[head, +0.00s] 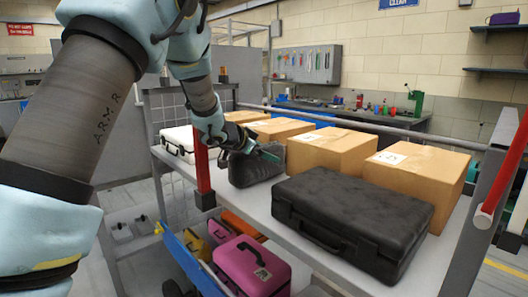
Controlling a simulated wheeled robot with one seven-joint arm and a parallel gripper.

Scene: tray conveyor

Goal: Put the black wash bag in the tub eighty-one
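A dark grey-black soft bag (257,170), which looks like the wash bag, sits on the white shelf behind the large black case. My gripper (262,154) is at the bag's upper part, overlapping it in the picture. One greenish finger shows in front of the bag's top; the other finger is not clear, so I cannot tell whether the gripper is open or shut on it. No number eighty-one is readable, and I cannot identify that tub.
A large black hard case (350,222) lies at the front of the shelf. Cardboard boxes (416,178) line the back, and a white case (178,142) is at left. A red post (202,165) stands close to my arm. Below are a pink case (250,270) and a blue edge (190,262).

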